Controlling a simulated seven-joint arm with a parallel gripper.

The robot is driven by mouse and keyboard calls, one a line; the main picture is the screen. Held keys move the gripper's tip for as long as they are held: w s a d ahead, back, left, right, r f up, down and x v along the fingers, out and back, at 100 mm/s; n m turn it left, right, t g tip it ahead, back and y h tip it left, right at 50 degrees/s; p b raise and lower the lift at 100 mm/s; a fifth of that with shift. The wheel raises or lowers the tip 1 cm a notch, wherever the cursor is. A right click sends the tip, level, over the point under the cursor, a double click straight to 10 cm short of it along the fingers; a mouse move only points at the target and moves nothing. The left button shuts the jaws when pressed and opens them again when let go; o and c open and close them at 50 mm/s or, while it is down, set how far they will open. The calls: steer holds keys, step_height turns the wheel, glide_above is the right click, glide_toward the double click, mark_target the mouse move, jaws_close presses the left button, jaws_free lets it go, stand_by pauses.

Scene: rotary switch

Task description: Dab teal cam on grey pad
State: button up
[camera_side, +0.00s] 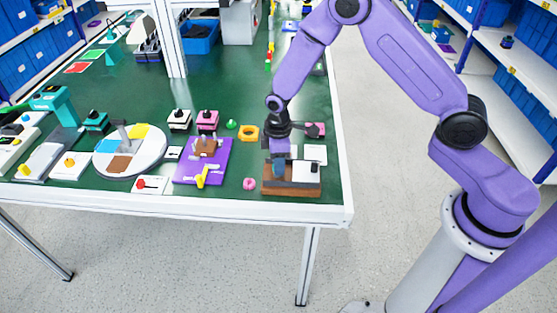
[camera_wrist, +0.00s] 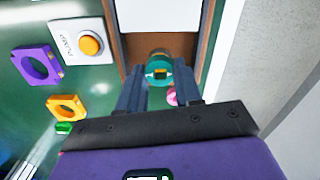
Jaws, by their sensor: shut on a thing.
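In the side view my gripper (camera_side: 279,170) reaches down at the tray (camera_side: 290,191) near the table's front right corner, and the cam is too small to make out there. A round pale disc (camera_side: 155,161) at the left of the table carries yellow, brown and bluish patches.
A white block (camera_side: 306,173) sits in the tray's right part. A purple board (camera_side: 187,173), a yellow-orange nut (camera_side: 248,132) and a pink ring (camera_side: 249,184) lie left of the tray. Pink and white switch boxes stand behind the board. The green table's middle is mostly clear.

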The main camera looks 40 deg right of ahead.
steer(key=shift+f, duration=0.45)
stand_by(0.4)
steer(key=shift+r, duration=0.1)
step_height(320, 180, up, 7)
stand_by(1.1)
stand_by(0.5)
